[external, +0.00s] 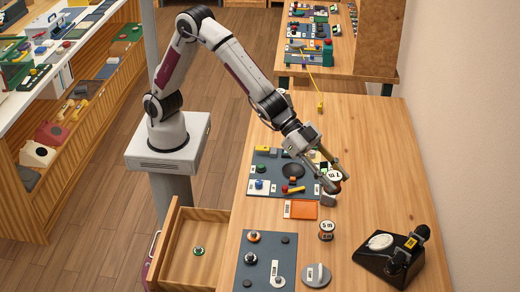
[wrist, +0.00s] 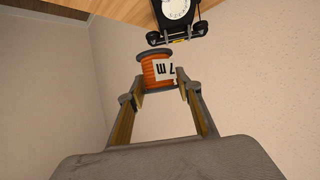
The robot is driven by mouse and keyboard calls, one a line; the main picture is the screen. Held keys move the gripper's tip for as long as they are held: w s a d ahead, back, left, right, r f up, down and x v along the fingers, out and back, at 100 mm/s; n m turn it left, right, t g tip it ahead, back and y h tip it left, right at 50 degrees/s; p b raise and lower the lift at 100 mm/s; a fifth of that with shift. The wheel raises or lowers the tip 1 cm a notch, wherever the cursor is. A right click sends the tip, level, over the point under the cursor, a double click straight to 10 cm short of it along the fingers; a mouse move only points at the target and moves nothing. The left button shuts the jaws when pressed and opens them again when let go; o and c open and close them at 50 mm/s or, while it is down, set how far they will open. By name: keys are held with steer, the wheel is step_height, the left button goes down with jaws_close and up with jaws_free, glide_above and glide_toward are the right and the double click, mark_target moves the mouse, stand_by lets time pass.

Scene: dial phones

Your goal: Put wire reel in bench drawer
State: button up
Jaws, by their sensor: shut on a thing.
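My gripper (external: 328,182) is shut on a wire reel (external: 335,175) and holds it over the bench, near the right end of the far dark mat. In the wrist view the wire reel (wrist: 158,72) is orange with dark flanges and a white label reading 7 m, gripped between the two fingertips (wrist: 160,90). The bench drawer (external: 172,236) stands pulled out at the bench's left front, below the top. A small round green-and-white item (external: 198,250) lies in it. A second reel (external: 326,229), labelled 5 m, stands on the bench.
The far mat (external: 255,187) holds several small parts, with an orange card (external: 303,210) in front of it. A near mat (external: 243,262) lies beside the drawer, with a grey round object (external: 316,275) at its right. A black dial phone (external: 378,268) stands at right.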

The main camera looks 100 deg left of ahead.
steer(key=s+d+f+m+g+h, duration=0.1)
steer(key=s+d+m+g, duration=0.15)
steer(key=s, duration=0.35)
steer(key=s+d+f+m+g+h, duration=0.1)
steer(key=s+d+m+h, duration=0.1)
steer(key=s+d, duration=0.25)
steer(key=m+g+h, duration=0.1)
steer(key=m+g, duration=0.7)
steer(key=g, duration=0.1)
glide_above(193, 274)
step_height(193, 274, down, 8)
step_height(193, 274, down, 17)
steer(key=shift+r, duration=0.2)
steer(key=shift+w+f, duration=0.1)
steer(key=shift+f, duration=0.05)
steer(key=shift+f, duration=2.8)
steer(key=shift+f, duration=2.05)
steer(key=shift+f, duration=0.15)
